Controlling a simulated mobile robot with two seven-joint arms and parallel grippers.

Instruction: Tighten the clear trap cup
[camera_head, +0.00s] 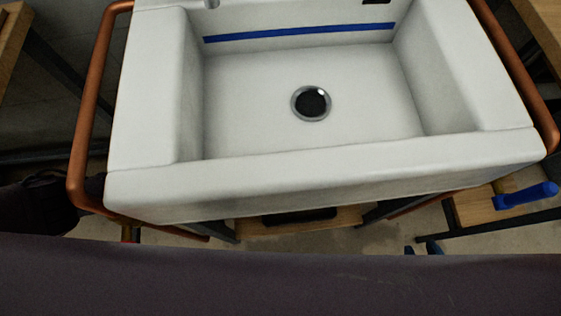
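The clear trap cup does not show; the white sink (330,165) hides what lies under its basin. A round drain (311,103) with a metal rim sits in the basin floor. My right gripper (423,249) shows only as two small dark blue fingertips below the sink's front edge, right of centre. The tips stand apart with nothing visible between them; the rest is hidden behind the dark band along the bottom. My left gripper cannot be made out; a dark shape that may be my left arm is at the left edge.
Copper rails (90,110) run along both sides of the sink. A blue-handled object (527,196) lies on a wooden bench (475,207) at the right. A wooden shelf (300,219) with a dark item shows below the sink. A blue stripe (300,32) crosses the basin's back wall.

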